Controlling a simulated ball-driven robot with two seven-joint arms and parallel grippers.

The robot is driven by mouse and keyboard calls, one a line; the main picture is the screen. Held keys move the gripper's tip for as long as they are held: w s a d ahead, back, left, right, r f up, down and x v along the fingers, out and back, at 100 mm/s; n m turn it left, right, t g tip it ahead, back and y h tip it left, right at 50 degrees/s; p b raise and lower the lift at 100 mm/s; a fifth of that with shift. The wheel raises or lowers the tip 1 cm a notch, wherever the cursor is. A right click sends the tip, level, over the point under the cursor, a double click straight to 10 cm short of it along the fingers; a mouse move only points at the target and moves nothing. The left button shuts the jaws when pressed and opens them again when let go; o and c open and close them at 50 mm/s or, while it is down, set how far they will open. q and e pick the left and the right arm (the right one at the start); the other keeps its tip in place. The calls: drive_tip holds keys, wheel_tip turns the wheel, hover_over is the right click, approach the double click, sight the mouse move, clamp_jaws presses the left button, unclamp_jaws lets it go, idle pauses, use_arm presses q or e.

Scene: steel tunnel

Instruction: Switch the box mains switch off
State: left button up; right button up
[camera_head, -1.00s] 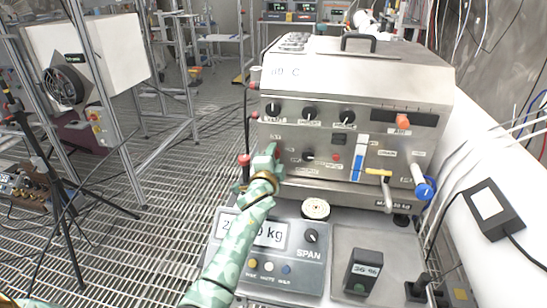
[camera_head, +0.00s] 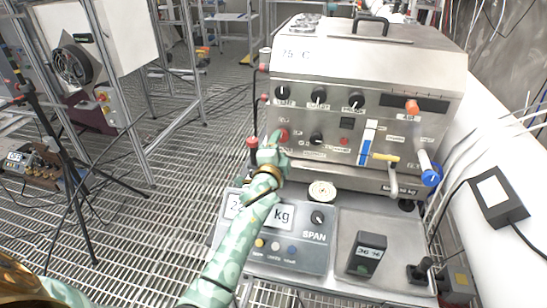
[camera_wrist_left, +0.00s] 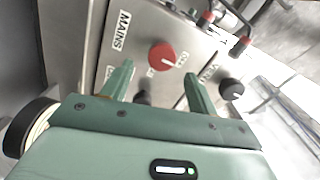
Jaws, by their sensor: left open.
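The steel box (camera_head: 365,60) stands on the bench, its front panel facing me. Its red round mains knob (camera_head: 283,134) is at the panel's left side, just above my left gripper (camera_head: 272,146). In the left wrist view the red knob (camera_wrist_left: 162,56) shows a white pointer mark, with small labels around it and a MAINS label (camera_wrist_left: 121,30) beside it. My left gripper (camera_wrist_left: 158,70) is open and empty. Its fingers point at the panel, with the knob between and slightly beyond the tips; contact cannot be told. My right gripper is not in view.
Black knobs (camera_head: 319,96) and a yellow-handled lever (camera_head: 385,157) are on the panel. The scale's SPAN display unit (camera_head: 300,254) lies below my left arm, and a small 36 % meter (camera_head: 367,254) stands to its right. Open grating floor (camera_head: 190,160) lies left.

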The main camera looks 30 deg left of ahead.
use_arm(q)
drive_tip(key=p+v, duration=0.1)
drive_tip(key=v, duration=0.7)
